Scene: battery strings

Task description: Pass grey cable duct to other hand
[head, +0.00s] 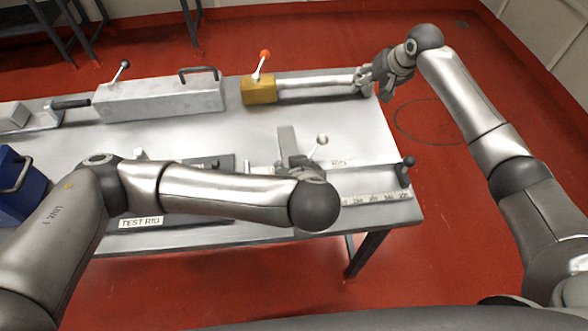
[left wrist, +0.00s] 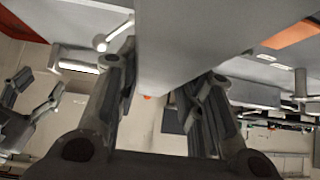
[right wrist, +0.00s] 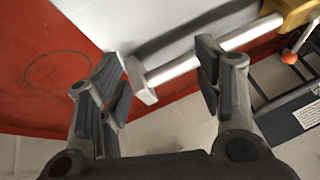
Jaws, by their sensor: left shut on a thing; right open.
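The grey cable duct (head: 287,138) shows in the head view as a flat grey piece rising behind my left gripper (head: 293,165). In the left wrist view the duct (left wrist: 190,45) is a broad grey slab between the fingers of my left gripper (left wrist: 155,95), which is shut on it. My left forearm hides part of that area in the head view. My right gripper (head: 370,82) is open at the table's far right corner.
A silver bar (right wrist: 210,50) from a yellow block (head: 258,90) with an orange-knobbed lever ends near my right fingers; contact is unclear. A long grey box (head: 160,100) stands left on the table (head: 350,130). A ruled rail (head: 370,198) lies in front. Red floor is clear on the right.

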